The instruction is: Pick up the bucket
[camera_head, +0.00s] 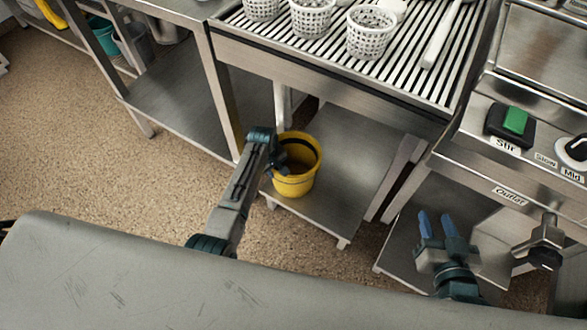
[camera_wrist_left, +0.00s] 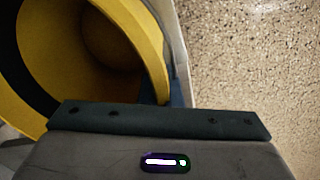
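A yellow bucket (camera_head: 299,183) with a dark band stands upright on the lower metal shelf under the slatted table. Its open mouth and inner wall fill the upper left of the left wrist view (camera_wrist_left: 120,40). My left gripper (camera_head: 279,163) is at the bucket's left rim, partly over the mouth. A small bit of blue finger shows beside the bucket wall in the left wrist view; the rest is hidden, so whether it is closed on the rim cannot be told. My right gripper (camera_head: 436,224) is open and empty, low at the right, well apart from the bucket.
The slatted metal table (camera_head: 330,45) above holds several white perforated baskets (camera_head: 370,32). The shelf (camera_head: 345,165) right of the bucket is bare. A metal unit with a green switch (camera_head: 515,121) and an outlet valve (camera_head: 545,240) stands at the right. Speckled floor (camera_head: 100,190) is clear at left.

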